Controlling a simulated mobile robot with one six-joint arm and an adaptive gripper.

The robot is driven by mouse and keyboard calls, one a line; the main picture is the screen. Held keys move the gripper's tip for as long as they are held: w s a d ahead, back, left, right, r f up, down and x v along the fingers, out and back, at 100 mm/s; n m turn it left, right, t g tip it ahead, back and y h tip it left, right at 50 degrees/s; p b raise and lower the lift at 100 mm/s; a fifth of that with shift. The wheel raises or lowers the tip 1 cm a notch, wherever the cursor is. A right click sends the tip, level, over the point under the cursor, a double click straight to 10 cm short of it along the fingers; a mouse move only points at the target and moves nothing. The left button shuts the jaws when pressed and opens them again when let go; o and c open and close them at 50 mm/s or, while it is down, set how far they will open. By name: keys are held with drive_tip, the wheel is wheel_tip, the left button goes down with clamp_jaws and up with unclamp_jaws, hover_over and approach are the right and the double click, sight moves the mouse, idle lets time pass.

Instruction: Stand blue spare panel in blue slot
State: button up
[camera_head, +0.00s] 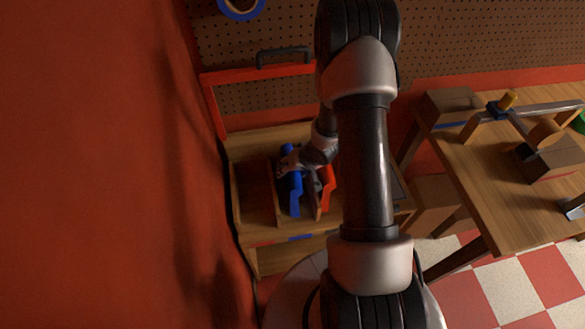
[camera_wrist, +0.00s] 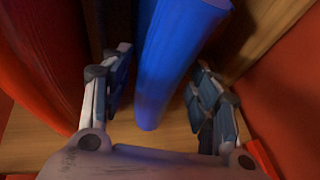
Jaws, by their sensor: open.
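The blue spare panel (camera_head: 295,198) stands in the wooden rack (camera_head: 256,203) in the head view, left of a red panel (camera_head: 327,188). A small blue mark (camera_head: 300,238) is on the front edge of the rack below the blue panel. My gripper (camera_head: 287,166) is at the blue panel's upper, far part. In the wrist view, my gripper (camera_wrist: 160,78) is open, with one finger on each side of the blue panel (camera_wrist: 172,55). Gaps show between the panel and both fingers. I cannot tell whether the panel's lower edge is fully seated.
A red part (camera_wrist: 35,60) lies close to the left finger in the wrist view. In the head view, a wooden workbench (camera_head: 480,190) with a duct-like assembly stands at the right. A red wall (camera_head: 110,160) is close on the left, and a pegboard (camera_head: 460,35) is behind.

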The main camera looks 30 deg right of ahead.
drive_tip(key=s+r+n+h+p, duration=0.1)
drive_tip(key=s+r+h+p, duration=0.2)
drive_tip(key=r, duration=1.4)
drive_tip(key=s+r+n+h+p, duration=0.1)
drive_tip(key=s+r+p, duration=0.3)
drive_tip(key=r, duration=1.2)
drive_tip(key=s+a+r+n+y, duration=0.1)
drive_tip(key=s+a+r, duration=0.4)
drive_tip(key=s, duration=0.3)
drive_tip(key=s+a+r+n+y, duration=0.1)
drive_tip(key=s+a+r, duration=0.4)
drive_tip(key=s+a, duration=0.3)
drive_tip(key=shift+s+g+y+b, duration=0.2)
drive_tip(key=shift+g+y+b, duration=0.1)
drive_tip(key=shift+b, duration=0.15)
